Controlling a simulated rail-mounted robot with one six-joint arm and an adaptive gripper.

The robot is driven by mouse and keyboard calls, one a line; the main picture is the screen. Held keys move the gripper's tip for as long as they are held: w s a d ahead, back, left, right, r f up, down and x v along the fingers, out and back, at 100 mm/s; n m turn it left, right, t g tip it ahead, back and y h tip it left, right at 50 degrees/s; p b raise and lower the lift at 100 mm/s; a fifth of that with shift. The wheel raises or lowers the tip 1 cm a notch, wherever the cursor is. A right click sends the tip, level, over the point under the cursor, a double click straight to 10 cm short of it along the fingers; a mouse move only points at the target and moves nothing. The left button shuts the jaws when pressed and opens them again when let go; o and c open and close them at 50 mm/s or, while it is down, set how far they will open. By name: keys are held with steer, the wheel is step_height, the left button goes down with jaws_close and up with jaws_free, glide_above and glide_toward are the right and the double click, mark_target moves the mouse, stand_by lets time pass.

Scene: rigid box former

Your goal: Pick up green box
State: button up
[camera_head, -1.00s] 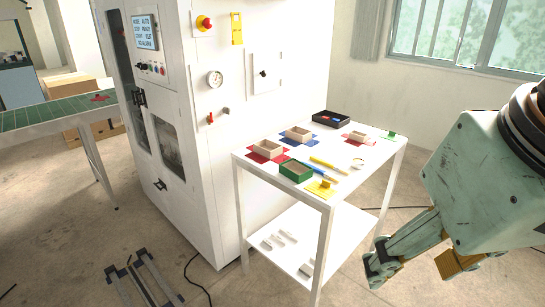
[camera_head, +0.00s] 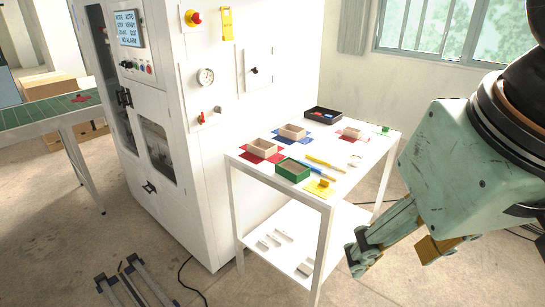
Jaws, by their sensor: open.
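The green box (camera_head: 293,171) is a small open-topped box with a brownish inside. It sits upright on the white table (camera_head: 347,175), near its front edge, left of a yellow square. My gripper (camera_head: 396,262) is open and empty at the lower right. It is in front of the table and to its right, lower than the tabletop and well apart from the green box. Part of my gripper is hidden by my arm.
A black tray (camera_head: 323,114), a yellow pen (camera_head: 325,163) and a blue pen (camera_head: 318,171) also lie on the table. A tall white machine (camera_head: 215,150) stands at left.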

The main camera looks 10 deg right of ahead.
steer(key=w+r+n+g+p, duration=0.1)
steer(key=w+r+p, duration=0.2)
steer(key=w, duration=0.9)
steer(key=w+r+n+p, duration=0.1)
steer(key=w+r+p, duration=0.15)
steer(key=w, duration=0.95)
steer(key=w+r+n+g+p, duration=0.1)
steer(key=w+r+n+p, duration=0.15)
steer(key=w, duration=1.05)
steer(key=w+f+n+g+p, duration=0.1)
steer(key=w+f+p, duration=0.3)
steer(key=w+f, duration=0.7)
steer(key=w+f+n+g+p, duration=0.1)
steer(key=w+f+p, duration=0.3)
steer(key=w+f, duration=0.6)
steer(key=shift+w+f+n, duration=0.35)
steer(key=shift+w+f, duration=0.05)
steer(key=shift+w, duration=3.95)
steer(key=shift+f, duration=0.15)
steer(key=shift+f, duration=4.15)
